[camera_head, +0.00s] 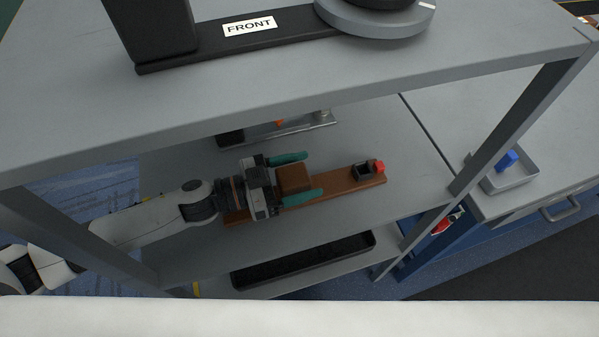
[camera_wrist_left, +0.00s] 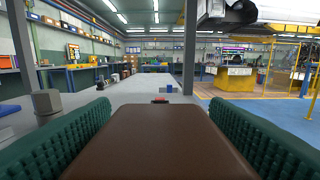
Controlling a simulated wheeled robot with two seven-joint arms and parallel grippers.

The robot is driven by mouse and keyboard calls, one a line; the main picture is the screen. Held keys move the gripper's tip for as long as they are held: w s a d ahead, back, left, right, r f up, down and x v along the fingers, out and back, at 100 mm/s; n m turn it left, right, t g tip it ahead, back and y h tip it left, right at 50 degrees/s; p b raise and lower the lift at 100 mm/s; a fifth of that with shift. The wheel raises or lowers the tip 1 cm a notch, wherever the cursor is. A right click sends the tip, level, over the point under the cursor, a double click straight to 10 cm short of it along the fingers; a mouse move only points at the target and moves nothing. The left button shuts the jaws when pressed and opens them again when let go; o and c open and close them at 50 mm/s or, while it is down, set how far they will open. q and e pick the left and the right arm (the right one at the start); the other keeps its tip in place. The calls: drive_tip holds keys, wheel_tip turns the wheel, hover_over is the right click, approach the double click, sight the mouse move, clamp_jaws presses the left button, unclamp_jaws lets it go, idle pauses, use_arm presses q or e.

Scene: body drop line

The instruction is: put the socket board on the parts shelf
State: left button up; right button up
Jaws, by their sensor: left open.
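The socket board (camera_head: 345,184) is a long brown board with a raised brown block near its middle. A black socket and a small red piece are at its right end. It lies flat on the middle level of the grey parts shelf (camera_head: 405,158). My left gripper (camera_head: 306,176) is open, with its teal fingers on either side of the brown block. In the left wrist view the block (camera_wrist_left: 160,140) fills the space between both fingers. The left part of the board is partly hidden by my gripper. My right gripper is not in view.
The upper shelf (camera_head: 420,62) overhangs the board and carries a dark piece labelled FRONT (camera_head: 250,26). Grey posts (camera_head: 520,125) stand at the sides. A black tray (camera_head: 305,262) is below. A grey tray (camera_head: 518,182) with a blue block (camera_head: 507,160) is at right.

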use_arm(q)
drive_tip(key=shift+r, duration=0.15)
drive_tip(key=b+v, duration=0.2)
drive_tip(key=v, duration=0.8)
drive_tip(key=shift+a, duration=0.3)
drive_tip(key=shift+s+a, duration=0.3)
drive_tip(key=shift+a, duration=0.35)
